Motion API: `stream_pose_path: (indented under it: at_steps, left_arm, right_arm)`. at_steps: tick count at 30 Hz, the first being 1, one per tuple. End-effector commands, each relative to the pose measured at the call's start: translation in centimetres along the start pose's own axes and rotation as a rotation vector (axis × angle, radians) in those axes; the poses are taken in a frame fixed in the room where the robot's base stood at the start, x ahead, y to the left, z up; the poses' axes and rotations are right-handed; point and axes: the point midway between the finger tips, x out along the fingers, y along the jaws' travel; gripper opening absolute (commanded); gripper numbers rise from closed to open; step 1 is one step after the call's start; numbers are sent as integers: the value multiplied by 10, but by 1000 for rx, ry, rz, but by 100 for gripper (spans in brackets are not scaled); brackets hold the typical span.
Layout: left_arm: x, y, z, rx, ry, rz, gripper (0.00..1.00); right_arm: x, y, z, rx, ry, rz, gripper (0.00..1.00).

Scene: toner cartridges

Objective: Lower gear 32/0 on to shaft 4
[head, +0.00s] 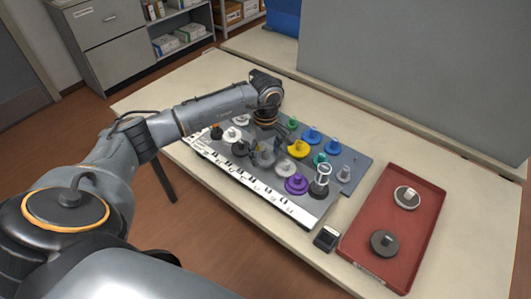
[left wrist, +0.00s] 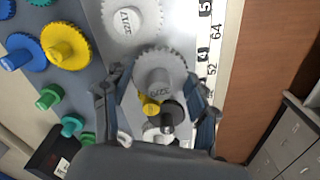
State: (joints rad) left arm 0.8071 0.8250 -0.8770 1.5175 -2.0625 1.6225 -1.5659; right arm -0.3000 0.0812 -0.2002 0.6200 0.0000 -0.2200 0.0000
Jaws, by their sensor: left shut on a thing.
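A light grey toothed gear with a raised hub (left wrist: 160,72) is between the fingers of my left gripper (left wrist: 155,92) in the left wrist view. Its lettering is upside down and looks like 32/0. My left gripper (head: 262,146) is shut on it over the middle of the board in the head view, where the grey gear (head: 264,157) is partly hidden. The number 4 stands on the white label strip (left wrist: 204,55) to the right of the held gear. Shaft 4 is hidden, so I cannot tell whether the gear touches it. My right gripper is not in view.
Close by are a white gear (left wrist: 130,18), a yellow gear (left wrist: 66,46) and a blue gear (left wrist: 24,52). A purple gear (head: 296,184) sits on the board nearer the front. A red tray (head: 428,222) with two round parts is at right, beside a small black box (head: 327,238).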

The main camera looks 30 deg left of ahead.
Motion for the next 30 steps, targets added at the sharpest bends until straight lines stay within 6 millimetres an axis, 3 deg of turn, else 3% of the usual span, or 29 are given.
stream_pose_path:
  at_steps: [30]
  left_arm:
    - [0, 0, 0, 0, 1, 1, 28]
  right_arm:
    - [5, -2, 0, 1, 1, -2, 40]
